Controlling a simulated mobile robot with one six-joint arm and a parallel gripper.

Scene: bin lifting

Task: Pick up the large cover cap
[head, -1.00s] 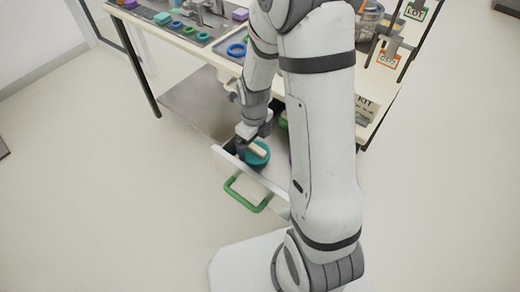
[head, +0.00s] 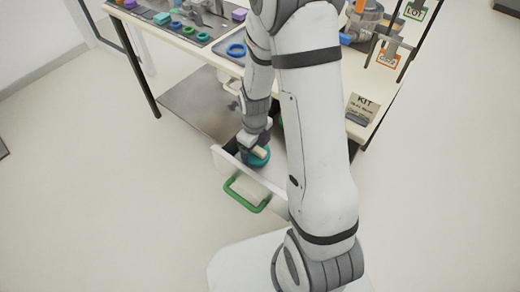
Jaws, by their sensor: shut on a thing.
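The large cover cap (head: 260,161), teal and round, is at the open drawer (head: 224,165) under the table in the head view. My gripper (head: 252,150) reaches down over the drawer and is shut on the cap. The gripper hides part of the cap's top. A small beige piece shows at the fingers. I cannot tell whether the cap still touches the drawer floor.
The drawer has a green handle (head: 246,195) at its front and low walls around the cap. The table (head: 217,60) above carries several coloured rings and blocks.

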